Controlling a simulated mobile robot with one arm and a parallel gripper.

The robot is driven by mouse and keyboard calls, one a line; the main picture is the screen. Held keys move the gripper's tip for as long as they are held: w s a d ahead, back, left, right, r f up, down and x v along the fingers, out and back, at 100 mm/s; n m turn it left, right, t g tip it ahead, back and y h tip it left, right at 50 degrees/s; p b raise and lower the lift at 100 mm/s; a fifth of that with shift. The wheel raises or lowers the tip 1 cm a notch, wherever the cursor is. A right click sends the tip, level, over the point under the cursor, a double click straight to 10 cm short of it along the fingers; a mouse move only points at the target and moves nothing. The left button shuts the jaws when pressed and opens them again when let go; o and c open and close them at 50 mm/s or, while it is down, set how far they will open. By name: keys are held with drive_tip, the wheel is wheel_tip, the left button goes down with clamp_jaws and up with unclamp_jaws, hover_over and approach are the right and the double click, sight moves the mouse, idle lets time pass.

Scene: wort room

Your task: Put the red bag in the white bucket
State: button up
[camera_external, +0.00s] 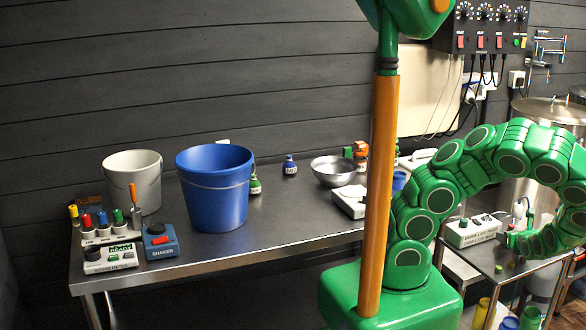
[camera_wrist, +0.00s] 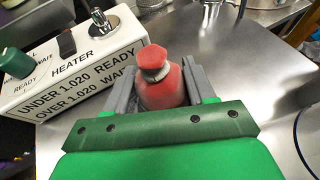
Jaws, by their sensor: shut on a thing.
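The red bag (camera_wrist: 160,92), shaped like a small sack tied at the neck with a pale band, sits between the two grey fingers of my gripper (camera_wrist: 160,72) in the wrist view. The fingers are shut on it. The white bucket (camera_external: 132,182) stands upright at the far left of the long steel table, far from my gripper. Its inside is mostly hidden.
A larger blue bucket (camera_external: 212,190) stands right of the white one. A shaker box (camera_external: 160,242) and a rack with coloured caps (camera_external: 108,235) sit in front. A metal bowl (camera_external: 333,171) is farther right. The heater box (camera_wrist: 75,65) is close left of my gripper.

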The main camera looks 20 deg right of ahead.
drive_tip(key=shift+f, duration=0.1)
drive_tip(key=o, duration=1)
drive_tip(key=shift+o, duration=0.2)
drive_tip(key=v, duration=1.2)
